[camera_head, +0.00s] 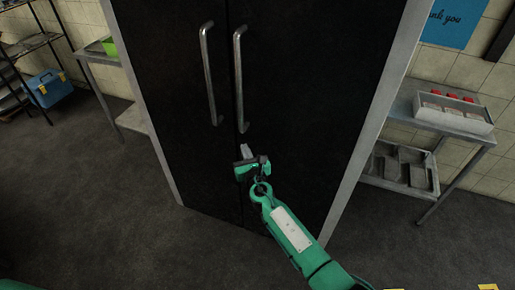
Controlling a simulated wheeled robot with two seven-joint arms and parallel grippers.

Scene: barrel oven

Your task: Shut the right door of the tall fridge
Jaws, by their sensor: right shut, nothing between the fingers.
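The tall fridge has a black left door (165,75) and a black right door (305,75) in a grey frame. Both doors look flush with each other, with a thin seam between them; I cannot tell if a small gap remains. The right door handle (238,80) and the left door handle (207,75) are vertical metal bars near the seam. My right gripper (246,152) is shut and empty, in front of the right door near the seam, below the handles. Whether it touches the door is unclear. My left gripper is not in view.
A metal side table (440,128) with a tray of red-topped items (453,112) stands right of the fridge. A steel table (95,55) stands to the left, with a shelf rack and a blue toolbox (50,88). The dark floor in front is clear.

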